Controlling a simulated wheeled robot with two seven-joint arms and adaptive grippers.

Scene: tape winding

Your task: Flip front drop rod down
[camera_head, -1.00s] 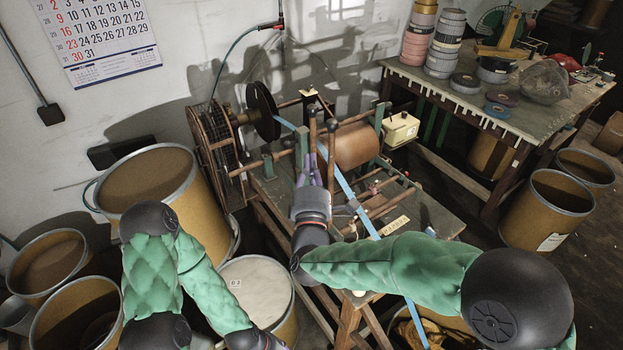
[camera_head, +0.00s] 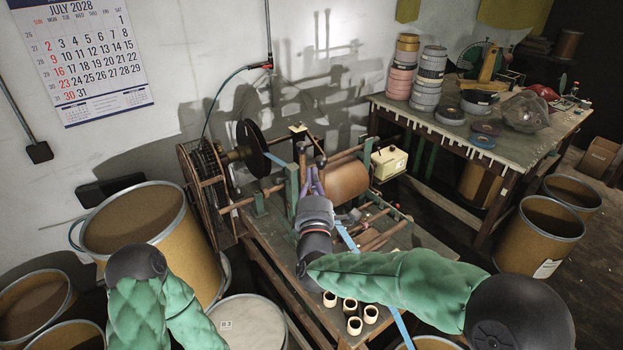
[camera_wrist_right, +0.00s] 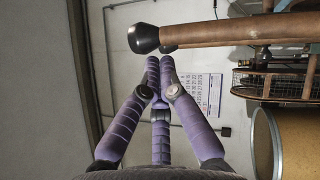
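The winding machine's two brown rods with dark knobs stand close together near the roller. The front rod (camera_head: 320,160) is partly hidden by my right gripper, so its tilt is hard to tell. The other rod (camera_head: 302,150) is upright beside it. In the right wrist view, the nearer rod (camera_wrist_right: 225,33) crosses the top, its black knob just beyond my fingertips. A second knob shows partly behind it. My right gripper (camera_head: 314,178) has purple fingers, and they also show in the wrist view (camera_wrist_right: 159,68), tips together with nothing visible between them. My left gripper is out of view.
A brown roller (camera_head: 348,180) and a dark disc (camera_head: 252,148) are close to the rods. Blue tape (camera_head: 344,236) runs past my right arm. Short tube cores (camera_head: 350,306) sit on the bench's near end. Drums (camera_head: 140,215) crowd the left.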

